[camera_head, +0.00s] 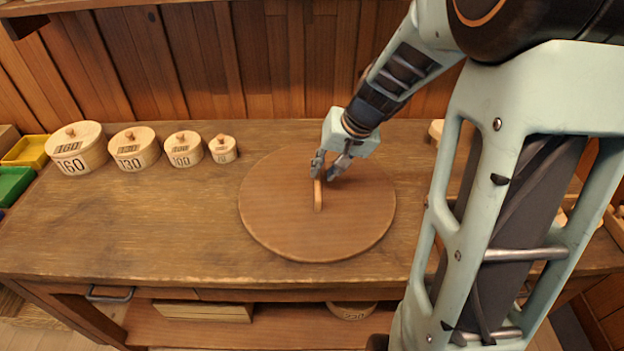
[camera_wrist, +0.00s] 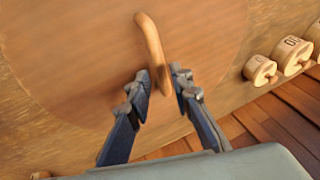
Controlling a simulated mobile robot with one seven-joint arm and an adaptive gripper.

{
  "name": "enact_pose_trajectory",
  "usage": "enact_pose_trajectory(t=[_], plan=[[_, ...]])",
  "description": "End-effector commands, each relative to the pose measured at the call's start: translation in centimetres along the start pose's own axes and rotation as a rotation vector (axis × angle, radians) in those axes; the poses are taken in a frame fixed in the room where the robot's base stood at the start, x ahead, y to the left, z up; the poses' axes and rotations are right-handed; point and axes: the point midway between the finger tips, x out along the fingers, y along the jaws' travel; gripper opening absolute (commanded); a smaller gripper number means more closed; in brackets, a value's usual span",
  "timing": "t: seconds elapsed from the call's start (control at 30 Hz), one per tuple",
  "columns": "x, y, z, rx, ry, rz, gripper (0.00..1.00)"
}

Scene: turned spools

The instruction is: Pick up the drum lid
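The drum lid (camera_head: 270,215) is a large, flat, round wooden disc lying on the workbench. A raised, curved bar handle (camera_head: 318,196) stands at its middle. In the wrist view the lid (camera_wrist: 75,60) fills much of the upper left, and its handle (camera_wrist: 150,42) runs down between my fingers. My gripper (camera_head: 328,172) is at the far end of the handle, low over the lid. In the wrist view my gripper (camera_wrist: 162,82) is open, with one finger on each side of the handle's end and narrow gaps showing. The fingers partly hide that end in the head view.
Several round lidded wooden boxes, the largest marked 160 (camera_head: 77,148), stand in a row at the back left of the workbench (camera_head: 140,225). Yellow (camera_head: 27,151) and green (camera_head: 14,183) bins lie at the far left. A plank wall (camera_head: 230,60) closes the back. The bench's front left is clear.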

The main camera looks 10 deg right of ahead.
Motion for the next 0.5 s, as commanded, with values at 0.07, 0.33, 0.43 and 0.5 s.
enact_pose_trajectory(t=[0.07,0.33,0.43,0.5], plan=[[0.5,0.0,0.0,-0.001,0.0,0.0,0.2],[4.2,-0.1,0.4,0.0,-0.002,0.0,0.2],[5.0,-0.1,0.3,-0.001,-0.001,0.0,0.2],[5.3,-0.1,0.3,-0.001,0.001,0.001,0.2]])
